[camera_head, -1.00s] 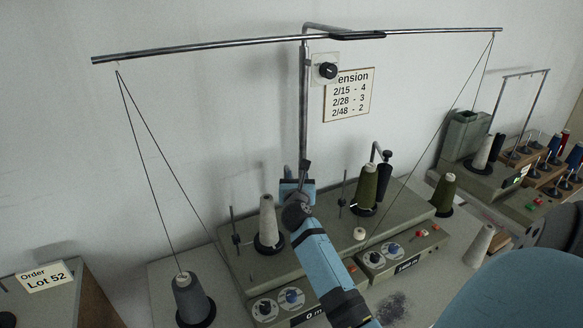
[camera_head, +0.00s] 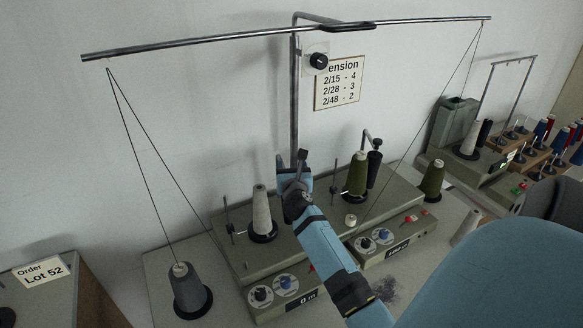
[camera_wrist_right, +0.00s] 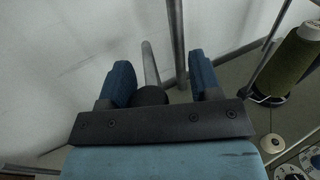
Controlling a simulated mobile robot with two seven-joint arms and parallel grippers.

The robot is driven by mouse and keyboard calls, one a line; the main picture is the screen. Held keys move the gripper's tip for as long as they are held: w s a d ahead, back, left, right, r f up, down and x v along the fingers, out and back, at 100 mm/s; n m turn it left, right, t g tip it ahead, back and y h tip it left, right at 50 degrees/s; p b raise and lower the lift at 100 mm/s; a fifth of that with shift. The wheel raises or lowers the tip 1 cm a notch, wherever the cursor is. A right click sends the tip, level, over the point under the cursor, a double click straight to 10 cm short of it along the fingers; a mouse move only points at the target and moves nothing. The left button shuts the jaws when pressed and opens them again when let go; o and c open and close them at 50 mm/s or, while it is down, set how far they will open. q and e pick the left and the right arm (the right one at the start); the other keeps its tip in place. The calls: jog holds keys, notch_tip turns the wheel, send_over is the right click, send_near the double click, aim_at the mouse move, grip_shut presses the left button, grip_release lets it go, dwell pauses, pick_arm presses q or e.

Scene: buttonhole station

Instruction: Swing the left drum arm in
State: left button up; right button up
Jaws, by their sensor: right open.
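The left drum arm is mostly hidden behind my right gripper in the head view. In the wrist view, a short grey rod with a black knob (camera_wrist_right: 150,96), which looks like this arm, stands between my fingers. My right gripper (camera_head: 291,164) is open above the left winding unit (camera_head: 262,262). It also shows in the wrist view (camera_wrist_right: 162,80), with a blue-padded finger on each side of the knob. The knob is close to the left finger; contact cannot be told. A grey cone (camera_head: 261,212) stands on the left unit. My left gripper is not in view.
A tall metal post (camera_head: 294,100) rises behind the gripper to a long crossbar (camera_head: 200,40) with threads. The right unit carries an olive cone (camera_head: 357,172) and a bent arm with a black knob (camera_head: 376,142). A dark grey cone (camera_head: 187,285) stands at the front left.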

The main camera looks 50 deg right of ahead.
jog(key=b+v, duration=0.2)
jog(key=v, duration=1.1)
jog(key=shift+s+a, duration=0.25)
jog(key=shift+s, duration=0.1)
